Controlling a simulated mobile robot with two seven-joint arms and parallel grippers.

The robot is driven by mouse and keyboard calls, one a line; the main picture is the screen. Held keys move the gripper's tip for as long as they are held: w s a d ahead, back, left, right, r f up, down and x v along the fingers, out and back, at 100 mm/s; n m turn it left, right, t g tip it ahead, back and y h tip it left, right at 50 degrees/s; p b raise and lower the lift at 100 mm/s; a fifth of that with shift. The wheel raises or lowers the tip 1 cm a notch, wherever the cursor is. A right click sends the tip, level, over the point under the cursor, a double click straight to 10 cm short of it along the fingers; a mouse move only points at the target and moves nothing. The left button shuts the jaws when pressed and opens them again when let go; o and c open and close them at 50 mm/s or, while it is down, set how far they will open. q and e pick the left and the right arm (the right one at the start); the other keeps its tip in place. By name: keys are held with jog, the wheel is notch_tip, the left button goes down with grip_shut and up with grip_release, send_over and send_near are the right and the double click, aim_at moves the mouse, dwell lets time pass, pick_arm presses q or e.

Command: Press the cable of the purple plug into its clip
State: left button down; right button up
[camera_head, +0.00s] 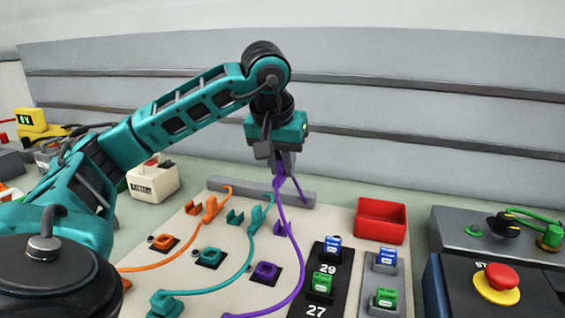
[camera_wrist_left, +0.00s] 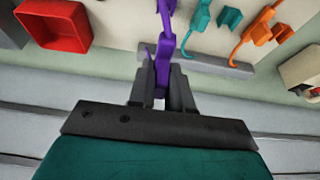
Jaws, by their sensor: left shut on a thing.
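My left gripper (camera_head: 284,168) is shut on the purple plug (camera_wrist_left: 163,72), above the back edge of the board. The fingers hide part of the plug. The purple cable (camera_head: 302,250) hangs from the gripper and curves down to the board's front. The purple clip (camera_head: 281,229) stands on the board below the gripper, beside the cable. The cable passes to its right and looks to be outside it. A purple socket (camera_head: 267,271) sits nearer on a black plate. My right gripper is not in view.
A teal cable (camera_head: 245,258) and an orange cable (camera_head: 178,256) lie to the left, with clips and sockets in their colours. A grey bar (camera_head: 238,188) edges the board's back. A red bin (camera_head: 381,220) and a black panel with blue and green blocks stand right.

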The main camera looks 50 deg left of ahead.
pick_arm(q)
jog(key=shift+r, duration=0.1)
notch_tip(320, 180, down, 8)
jog(key=b, duration=0.5)
jog(key=shift+b, duration=0.35)
jog(key=shift+f+b, duration=0.65)
jog(key=shift+f, duration=0.45)
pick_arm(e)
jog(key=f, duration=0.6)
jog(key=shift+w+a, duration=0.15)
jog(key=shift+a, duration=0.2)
pick_arm(q)
jog(key=shift+p, duration=0.3)
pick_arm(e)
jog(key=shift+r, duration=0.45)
pick_arm(q)
jog(key=shift+f, duration=0.15)
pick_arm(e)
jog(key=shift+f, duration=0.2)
